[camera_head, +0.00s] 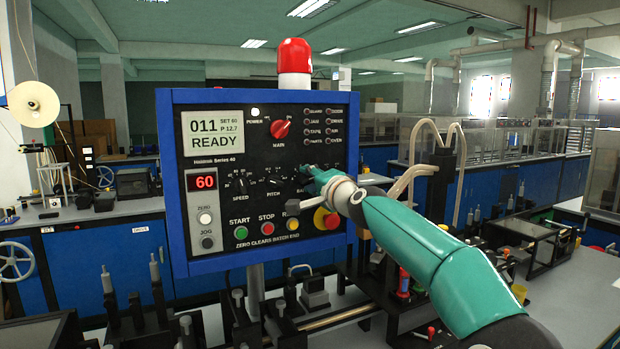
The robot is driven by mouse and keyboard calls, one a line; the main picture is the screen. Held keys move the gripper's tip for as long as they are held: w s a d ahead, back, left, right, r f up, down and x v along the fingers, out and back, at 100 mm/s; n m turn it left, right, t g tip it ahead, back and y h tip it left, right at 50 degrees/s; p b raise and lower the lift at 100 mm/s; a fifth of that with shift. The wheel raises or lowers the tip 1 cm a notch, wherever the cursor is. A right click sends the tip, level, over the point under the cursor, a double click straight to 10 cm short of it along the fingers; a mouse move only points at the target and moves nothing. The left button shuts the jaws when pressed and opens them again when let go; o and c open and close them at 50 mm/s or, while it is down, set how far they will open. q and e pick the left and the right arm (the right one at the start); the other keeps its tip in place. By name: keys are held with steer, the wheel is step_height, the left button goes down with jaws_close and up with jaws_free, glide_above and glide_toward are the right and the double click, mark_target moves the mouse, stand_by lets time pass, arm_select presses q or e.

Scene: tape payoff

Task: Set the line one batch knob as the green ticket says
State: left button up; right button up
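The blue-framed control panel (262,97) stands in the middle of the head view. My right gripper (310,173) reaches in from the right, its tips at the right side of the knob row. A label starting "BA" shows just below the tips; the knob there is hidden behind the gripper. I cannot tell whether the fingers are shut on it. The speed knob (240,186) and pitch knob (274,182) show to the left. The screen (212,137) reads 011, SET 60, P 12.7, READY. The red display (204,182) reads 60. I see no green ticket. My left gripper is out of view.
A red main knob (280,129) sits above the knob row. A green start button (241,233), red stop button (267,229) and red emergency button (326,219) lie along the bottom, the last close under my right gripper. Machine parts crowd the bench below.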

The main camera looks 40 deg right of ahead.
steer(key=shift+c, duration=0.2)
jaws_close()
steer(key=shift+w+f+n, duration=0.1)
steer(key=shift+f+n, duration=0.05)
steer(key=shift+n, duration=0.35)
steer(key=n+b, duration=0.1)
steer(key=n, duration=0.3)
steer(key=shift+a+n+b, duration=0.1)
steer(key=shift+n+b, duration=0.2)
steer(key=shift+b, duration=0.05)
steer(key=n+b, duration=0.1)
steer(key=n, duration=0.2)
steer(key=shift+w+a+n+b, duration=0.15)
steer(key=shift+n+b, duration=0.35)
steer(key=shift+n, duration=1.2)
